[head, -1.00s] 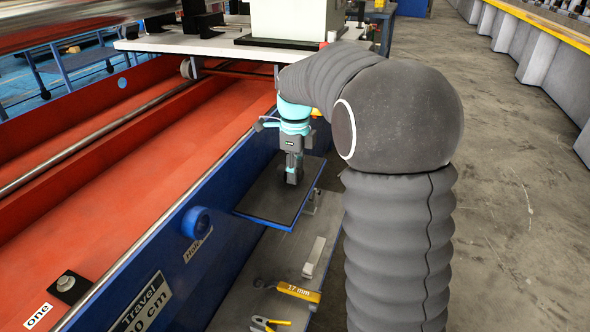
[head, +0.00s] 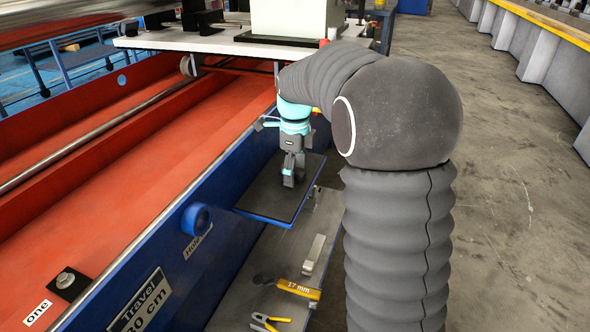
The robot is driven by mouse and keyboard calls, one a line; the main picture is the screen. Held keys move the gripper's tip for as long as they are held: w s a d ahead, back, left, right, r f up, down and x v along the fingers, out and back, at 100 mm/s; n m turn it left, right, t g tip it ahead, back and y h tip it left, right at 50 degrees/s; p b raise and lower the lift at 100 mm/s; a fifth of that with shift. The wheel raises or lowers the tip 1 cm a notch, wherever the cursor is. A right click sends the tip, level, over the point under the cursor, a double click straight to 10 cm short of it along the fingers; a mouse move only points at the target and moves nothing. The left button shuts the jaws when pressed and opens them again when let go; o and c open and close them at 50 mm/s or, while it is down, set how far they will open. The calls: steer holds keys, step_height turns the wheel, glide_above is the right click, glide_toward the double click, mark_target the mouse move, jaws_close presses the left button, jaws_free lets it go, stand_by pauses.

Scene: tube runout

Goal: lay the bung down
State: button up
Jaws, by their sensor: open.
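My gripper (head: 291,175) points down, low over a dark mat-topped blue tray (head: 262,201) fixed beside the blue side wall. Its fingers look spread. I cannot make out the bung for certain: anything small and dark between or under the fingers blends with the dark tray surface. A round blue fitting (head: 196,221) sits on the blue wall; I cannot tell whether it is a plug or part of the wall.
A grey lower shelf (head: 236,306) holds a spanner with a yellow "17 mm" tag (head: 298,290), yellow-handled pliers (head: 268,322) and a pale grey block (head: 314,255). A red trough (head: 120,170) lies left; open concrete floor (head: 510,220) lies right.

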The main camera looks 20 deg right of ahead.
steer(key=shift+o, duration=0.6)
steer(key=shift+r, duration=0.1)
step_height(320, 180, up, 7)
steer(key=p, duration=0.6)
